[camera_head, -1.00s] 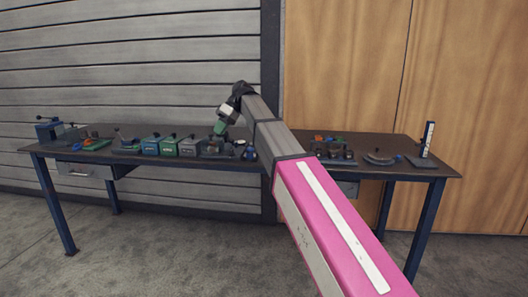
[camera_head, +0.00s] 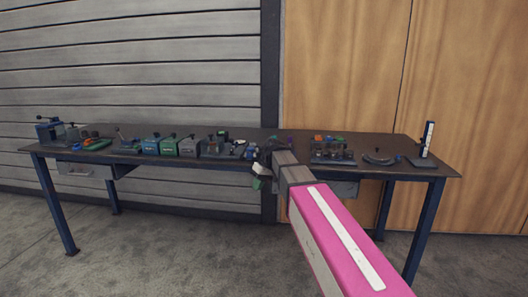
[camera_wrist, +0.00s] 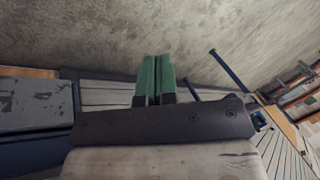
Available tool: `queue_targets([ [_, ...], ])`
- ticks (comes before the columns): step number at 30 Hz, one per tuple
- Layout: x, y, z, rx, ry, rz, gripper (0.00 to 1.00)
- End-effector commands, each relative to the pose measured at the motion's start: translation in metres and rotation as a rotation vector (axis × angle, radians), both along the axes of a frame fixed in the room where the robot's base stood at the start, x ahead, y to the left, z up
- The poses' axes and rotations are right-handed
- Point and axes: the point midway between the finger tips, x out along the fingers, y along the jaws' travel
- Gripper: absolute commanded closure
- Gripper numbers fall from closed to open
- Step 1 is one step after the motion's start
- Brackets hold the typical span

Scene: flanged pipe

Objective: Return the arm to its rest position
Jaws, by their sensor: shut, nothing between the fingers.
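My arm, pink with a grey forearm, reaches out over the front of the workbench (camera_head: 225,158) in the head view. My gripper (camera_head: 257,184) hangs at the arm's end, low by the bench's front edge, small and partly hidden by the wrist. In the wrist view the two green fingers of my gripper (camera_wrist: 156,82) lie side by side, shut, with nothing seen between them. No flanged pipe can be made out for certain.
Several small tools and boxes, including a green box (camera_head: 169,147), line the bench's left half. A row of dark parts (camera_head: 332,156) and an upright white-faced stand (camera_head: 428,139) are on the right. A grey drawer (camera_head: 86,170) hangs under the left end. Open floor lies in front.

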Motion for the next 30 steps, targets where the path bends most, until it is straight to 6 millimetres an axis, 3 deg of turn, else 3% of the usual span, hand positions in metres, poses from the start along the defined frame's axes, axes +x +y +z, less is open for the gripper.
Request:
queue_targets([
  [1,-0.015,-0.018,-0.023,-0.027,0.011,-0.049,1.00],
  [6,-0.045,-0.070,-0.086,-0.124,0.027,-0.214,1.00],
  [15,-0.116,-0.155,-0.177,-0.288,0.040,-0.473,1.00],
  [22,-0.165,-0.201,-0.219,-0.381,0.035,-0.612,1.00],
  [30,-0.181,-0.217,-0.232,-0.415,0.028,-0.661,1.00],
])
